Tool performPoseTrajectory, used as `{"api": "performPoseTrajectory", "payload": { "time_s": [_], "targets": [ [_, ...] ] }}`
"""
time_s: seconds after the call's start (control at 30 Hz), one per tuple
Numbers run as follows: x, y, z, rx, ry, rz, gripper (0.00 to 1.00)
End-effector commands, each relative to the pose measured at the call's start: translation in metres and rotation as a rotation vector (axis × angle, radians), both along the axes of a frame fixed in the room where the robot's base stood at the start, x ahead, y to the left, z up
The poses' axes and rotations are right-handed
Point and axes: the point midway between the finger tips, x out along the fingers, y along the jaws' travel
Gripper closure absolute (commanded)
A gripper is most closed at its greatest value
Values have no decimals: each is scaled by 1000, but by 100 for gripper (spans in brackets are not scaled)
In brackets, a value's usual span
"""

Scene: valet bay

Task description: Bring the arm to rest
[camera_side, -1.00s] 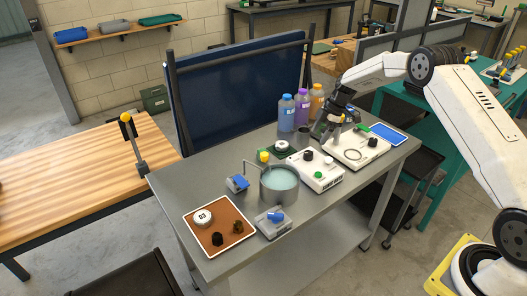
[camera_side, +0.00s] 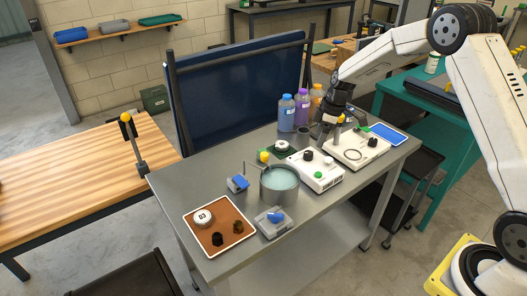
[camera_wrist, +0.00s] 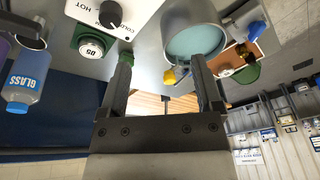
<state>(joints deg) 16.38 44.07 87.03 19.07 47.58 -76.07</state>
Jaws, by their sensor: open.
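My gripper (camera_side: 326,132) hangs over the back right part of the grey table (camera_side: 228,165), close above the white control box (camera_side: 318,171) and in front of the bottles. In the wrist view my gripper (camera_wrist: 160,70) shows two dark fingers spread apart with nothing between them. The metal pot of bluish liquid (camera_wrist: 197,38) appears beyond the right finger in that view. In the side view the pot (camera_side: 279,196) stands left of my gripper. Whether the fingertips touch anything is hard to tell from the side.
A brown tray (camera_side: 221,243) with small parts is at the front left. A dark blue panel (camera_side: 240,95) stands behind the table.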

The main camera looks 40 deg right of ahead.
Motion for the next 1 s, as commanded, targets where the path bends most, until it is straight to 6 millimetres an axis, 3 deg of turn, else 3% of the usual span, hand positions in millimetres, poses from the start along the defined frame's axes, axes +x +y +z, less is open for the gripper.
{"api": "performPoseTrajectory", "payload": {
  "time_s": [0.53,1.0],
  "targets": [
    [-108,67,39,-89,31,-435,17],
    [-214,103,44,-79,-10,-758,17]
  ]
}}
